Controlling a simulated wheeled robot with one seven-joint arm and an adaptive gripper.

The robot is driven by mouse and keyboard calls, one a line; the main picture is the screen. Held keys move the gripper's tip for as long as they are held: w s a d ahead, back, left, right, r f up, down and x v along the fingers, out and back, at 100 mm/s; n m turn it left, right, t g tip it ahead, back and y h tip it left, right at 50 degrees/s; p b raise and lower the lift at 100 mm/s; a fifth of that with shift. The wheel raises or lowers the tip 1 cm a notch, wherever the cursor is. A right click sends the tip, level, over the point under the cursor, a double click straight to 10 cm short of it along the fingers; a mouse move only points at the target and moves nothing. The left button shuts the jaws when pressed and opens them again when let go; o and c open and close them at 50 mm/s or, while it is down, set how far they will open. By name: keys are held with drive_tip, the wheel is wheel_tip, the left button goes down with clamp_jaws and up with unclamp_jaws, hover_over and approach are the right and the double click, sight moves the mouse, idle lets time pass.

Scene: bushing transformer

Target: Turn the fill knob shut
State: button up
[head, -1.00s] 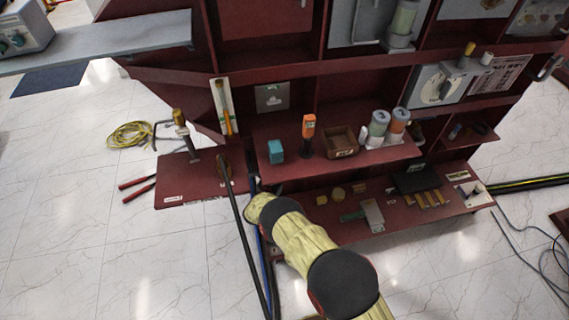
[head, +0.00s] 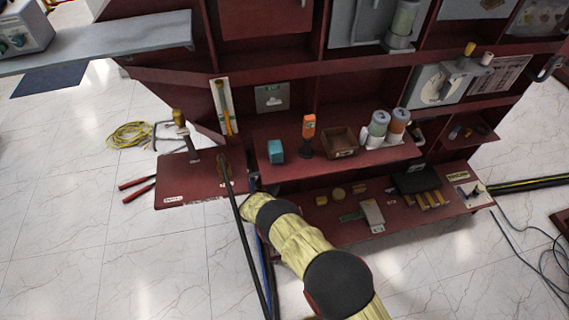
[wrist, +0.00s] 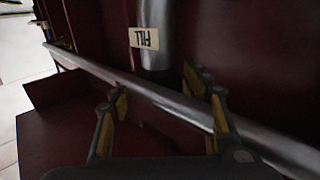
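A grey pipe (wrist: 157,15) with an upside-down FILL label (wrist: 144,38) stands at the top middle of the wrist view. Its dark lower end (wrist: 158,74) is just beyond my gripper (wrist: 157,88). The gripper's yellow-padded fingers are spread apart, with nothing clearly held between them. I cannot make out the fill knob's shape; that area is dark and partly covered by the fingers. In the head view my gripper is hidden beyond my yellow-sleeved arm, which reaches toward the lower left of the dark red rack (head: 350,68).
In the head view, a dark pole (head: 247,240) and blue hose run beside my arm. Shelves hold an orange tool (head: 308,128), a teal block (head: 276,151) and a brown tray (head: 340,142).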

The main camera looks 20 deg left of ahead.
drive_tip(key=shift+o, duration=0.4)
drive_tip(key=s+a, duration=0.2)
drive_tip(key=s, duration=0.9)
drive_tip(key=shift+s+a, duration=0.15)
drive_tip(key=shift+s, duration=0.25)
